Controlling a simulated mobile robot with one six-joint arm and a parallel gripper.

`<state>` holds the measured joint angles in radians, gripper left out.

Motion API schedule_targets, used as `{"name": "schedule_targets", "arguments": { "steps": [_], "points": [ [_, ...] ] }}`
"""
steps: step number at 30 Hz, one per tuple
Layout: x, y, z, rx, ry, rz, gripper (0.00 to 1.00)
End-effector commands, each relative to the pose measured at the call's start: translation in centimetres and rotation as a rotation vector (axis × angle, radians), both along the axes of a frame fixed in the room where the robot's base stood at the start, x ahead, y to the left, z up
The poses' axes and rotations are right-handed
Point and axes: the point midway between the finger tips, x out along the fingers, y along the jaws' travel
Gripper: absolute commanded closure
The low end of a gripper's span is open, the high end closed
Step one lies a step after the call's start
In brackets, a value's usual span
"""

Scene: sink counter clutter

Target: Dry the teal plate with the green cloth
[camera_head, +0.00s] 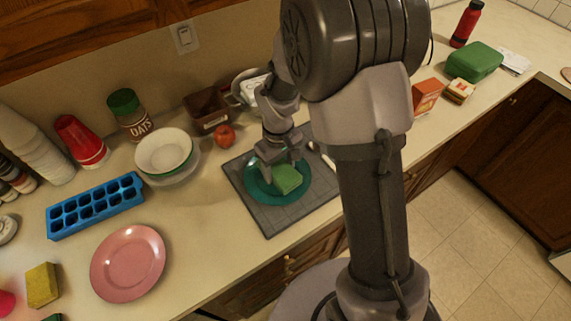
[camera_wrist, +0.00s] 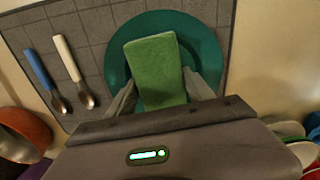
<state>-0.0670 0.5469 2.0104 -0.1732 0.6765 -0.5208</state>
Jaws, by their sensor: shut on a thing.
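The teal plate (camera_head: 264,193) lies on a grey mat (camera_head: 273,219) on the counter in the head view. The green cloth (camera_head: 287,179), a folded block, is over the plate's surface. In the wrist view the cloth (camera_wrist: 155,64) lies across the middle of the teal plate (camera_wrist: 205,38). My gripper (camera_wrist: 163,98) has a finger on each side of the cloth's near end and is shut on it. The cloth appears to touch the plate, though the contact underneath is hidden. My gripper also shows in the head view (camera_head: 279,168), just above the plate.
A blue-handled spoon (camera_wrist: 44,76) and a white-handled spoon (camera_wrist: 72,70) lie on the mat beside the plate. An orange box (camera_head: 426,96) is at right.

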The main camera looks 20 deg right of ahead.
Motion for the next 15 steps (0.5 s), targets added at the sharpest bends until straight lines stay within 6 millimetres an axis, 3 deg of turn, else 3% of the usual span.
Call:
{"name": "schedule_targets", "arguments": {
  "steps": [15],
  "points": [
    [-1.1, 4.2, -0.2, 0.0, 0.0, 0.003, 0.71]
  ]
}}
